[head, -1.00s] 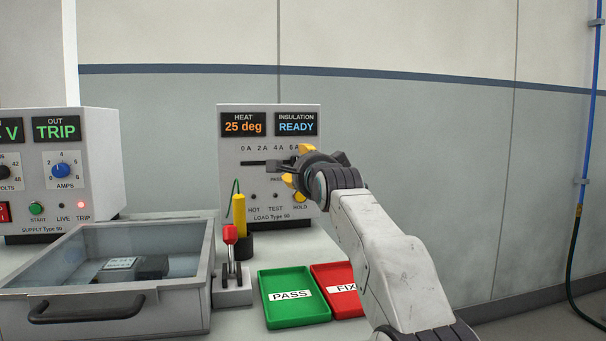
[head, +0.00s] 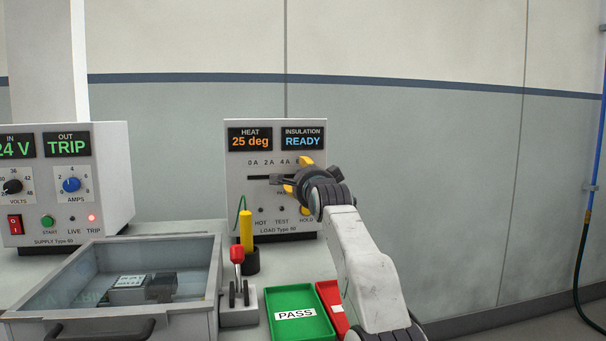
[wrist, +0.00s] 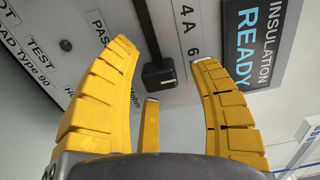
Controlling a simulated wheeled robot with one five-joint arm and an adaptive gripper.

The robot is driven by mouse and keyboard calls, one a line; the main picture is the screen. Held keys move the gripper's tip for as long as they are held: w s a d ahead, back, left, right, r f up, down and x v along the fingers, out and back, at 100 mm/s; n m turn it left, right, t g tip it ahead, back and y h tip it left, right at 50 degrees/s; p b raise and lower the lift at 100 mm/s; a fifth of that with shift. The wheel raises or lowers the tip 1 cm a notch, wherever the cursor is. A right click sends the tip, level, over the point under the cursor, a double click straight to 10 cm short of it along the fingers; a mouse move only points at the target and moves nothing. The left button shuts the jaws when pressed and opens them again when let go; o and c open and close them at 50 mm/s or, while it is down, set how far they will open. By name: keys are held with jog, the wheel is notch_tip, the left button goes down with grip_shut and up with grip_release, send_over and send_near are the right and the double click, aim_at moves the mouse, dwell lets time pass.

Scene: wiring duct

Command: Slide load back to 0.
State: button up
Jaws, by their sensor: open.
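The load box (head: 239,218) stands at the back of the bench with a horizontal slider slot (head: 258,177) under its 0 A to 6 A scale. The slider's black knob (wrist: 158,74) shows in the wrist view near the 6 mark, at the high end of the scale. My gripper (head: 299,186) is in front of the right part of the box. In the wrist view my gripper (wrist: 164,56) is open, its yellow fingers on either side of the knob with gaps. In the head view my gripper hides the right part of the slot, and I cannot pick out the knob.
The supply box (head: 100,190) reads TRIP at the left.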

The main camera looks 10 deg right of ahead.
jog(key=shift+w, duration=0.1)
dwell(0.3)
jog(key=shift+f, duration=0.1)
grip_shut()
dwell(0.3)
